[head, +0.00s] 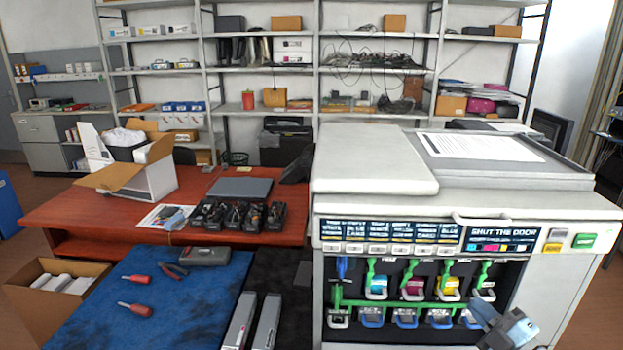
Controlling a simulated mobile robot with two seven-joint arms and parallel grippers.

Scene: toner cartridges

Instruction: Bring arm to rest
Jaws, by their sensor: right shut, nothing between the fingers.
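My right gripper (484,312) is at the lower right of the head view, in front of the lower right part of the printer's open toner bay. It is shut and empty, and it hides part of the bay's lower right corner. The large pale printer (375,170) fills the right side. Its bay shows a row of coloured toner cartridges, among them a cyan cartridge (377,287), a magenta cartridge (413,288) and a yellow cartridge (448,287), with green levers above them. My left gripper is not in view.
A red-brown table (70,212) stands left of the printer with an open carton (150,178) and several black parts. A blue mat (180,310) in front holds screwdrivers, pliers and a grey case. Two long pale cartridges (240,320) lie beside it. Shelves line the back wall.

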